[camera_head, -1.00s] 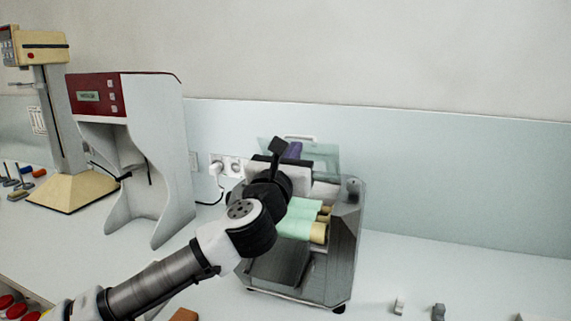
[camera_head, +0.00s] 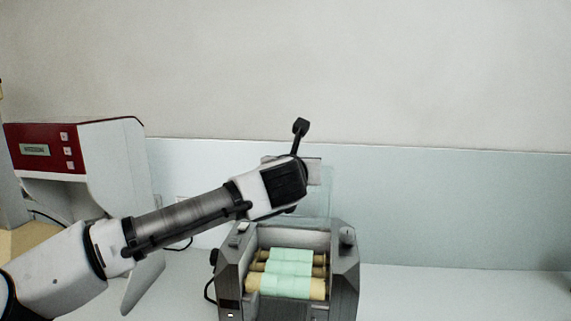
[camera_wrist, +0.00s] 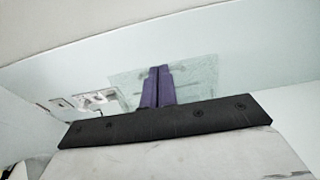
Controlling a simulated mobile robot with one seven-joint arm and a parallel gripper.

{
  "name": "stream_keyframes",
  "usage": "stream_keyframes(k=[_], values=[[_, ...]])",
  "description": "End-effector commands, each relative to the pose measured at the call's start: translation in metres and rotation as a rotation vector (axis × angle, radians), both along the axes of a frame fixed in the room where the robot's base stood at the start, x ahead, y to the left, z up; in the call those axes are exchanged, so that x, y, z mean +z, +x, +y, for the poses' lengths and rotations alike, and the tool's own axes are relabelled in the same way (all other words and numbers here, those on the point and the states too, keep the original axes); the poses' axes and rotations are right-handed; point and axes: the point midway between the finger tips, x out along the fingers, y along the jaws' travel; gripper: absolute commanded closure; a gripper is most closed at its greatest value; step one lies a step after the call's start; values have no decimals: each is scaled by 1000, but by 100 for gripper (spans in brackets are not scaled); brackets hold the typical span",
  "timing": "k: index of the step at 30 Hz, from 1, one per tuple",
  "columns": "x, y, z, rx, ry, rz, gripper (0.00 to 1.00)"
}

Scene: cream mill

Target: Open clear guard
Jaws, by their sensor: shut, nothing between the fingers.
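The clear guard (camera_head: 325,203) of the mill stands raised, roughly upright, behind the rollers in the head view. My wrist and arm hide much of its left and upper part. In the wrist view the guard (camera_wrist: 200,78) is a pale see-through panel just beyond my gripper (camera_wrist: 160,70). My gripper's purple fingers are shut together with nothing between them, and they overlap the panel. I cannot tell whether they touch it. The mill (camera_head: 345,265) lies open at the top, with its cream rollers and green film (camera_head: 290,268) uncovered.
A white and red machine (camera_head: 90,150) stands left of the mill, behind my arm. Wall sockets (camera_wrist: 95,98) and a cable are on the wall behind. The counter (camera_head: 450,295) right of the mill is clear where visible.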

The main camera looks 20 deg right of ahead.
Motion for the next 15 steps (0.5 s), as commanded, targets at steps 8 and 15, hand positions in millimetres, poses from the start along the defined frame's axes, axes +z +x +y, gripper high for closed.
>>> stream_keyframes(k=[8, 15], values=[[-1, 13, -9, 1, 55, 85, 100], [-1, 16, -11, 0, 69, 107, 100]])
